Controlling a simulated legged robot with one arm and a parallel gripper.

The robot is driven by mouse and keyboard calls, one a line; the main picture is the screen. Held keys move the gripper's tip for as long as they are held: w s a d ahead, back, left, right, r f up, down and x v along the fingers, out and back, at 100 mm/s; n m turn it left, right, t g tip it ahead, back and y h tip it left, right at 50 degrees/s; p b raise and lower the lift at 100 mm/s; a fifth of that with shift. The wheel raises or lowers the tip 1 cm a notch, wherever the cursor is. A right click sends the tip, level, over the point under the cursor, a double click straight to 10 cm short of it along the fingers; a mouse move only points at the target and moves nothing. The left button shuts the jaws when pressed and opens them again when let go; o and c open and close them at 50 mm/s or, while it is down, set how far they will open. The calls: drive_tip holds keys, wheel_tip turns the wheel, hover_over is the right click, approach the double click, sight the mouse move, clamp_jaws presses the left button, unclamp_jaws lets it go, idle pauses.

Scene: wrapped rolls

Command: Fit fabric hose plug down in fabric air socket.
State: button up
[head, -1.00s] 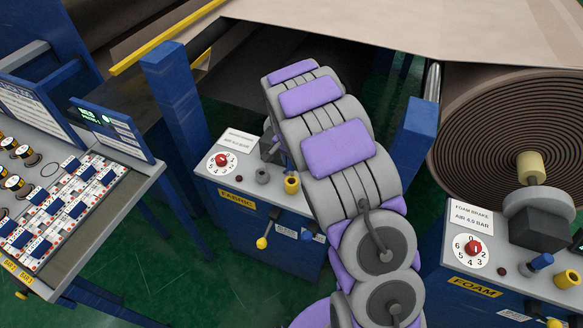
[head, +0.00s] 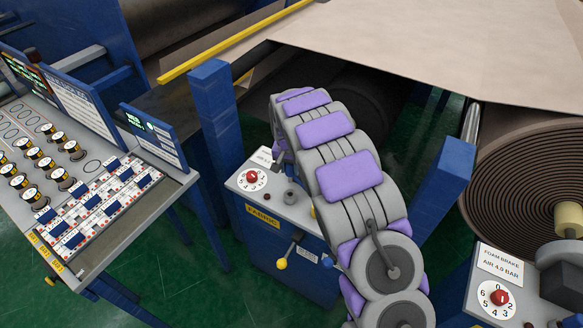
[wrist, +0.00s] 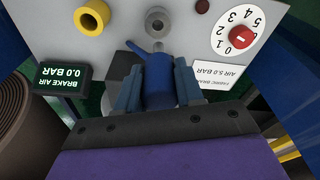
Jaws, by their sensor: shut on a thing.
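In the wrist view my gripper (wrist: 158,90) is shut on the blue fabric hose plug (wrist: 158,82), which has a small blue lever on its side. The fabric air socket (wrist: 158,20), a grey ring with a dark hole, lies just beyond the plug on the panel top. The plug appears apart from it; its height above the panel is unclear.
A yellow ring fitting (wrist: 90,17) and red dial (wrist: 242,35) flank the socket. A display (wrist: 63,77) reads BRAKE AIR 0.0 BAR. In the head view, a blue post (head: 217,120) stands left of the box and a switch console (head: 95,190) further left.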

sight(290, 182)
drive_tip(key=shift+f, duration=2.9)
drive_tip(key=shift+f, duration=1.95)
drive_tip(key=o, duration=1.2)
drive_tip(key=r, duration=0.5)
drive_tip(key=s+r+p, duration=0.1)
drive_tip(key=r, duration=0.5)
drive_tip(key=s+r+p, duration=0.1)
drive_tip(key=r, duration=0.5)
drive_tip(key=shift+s+a, duration=0.1)
drive_tip(key=shift+a, duration=0.3)
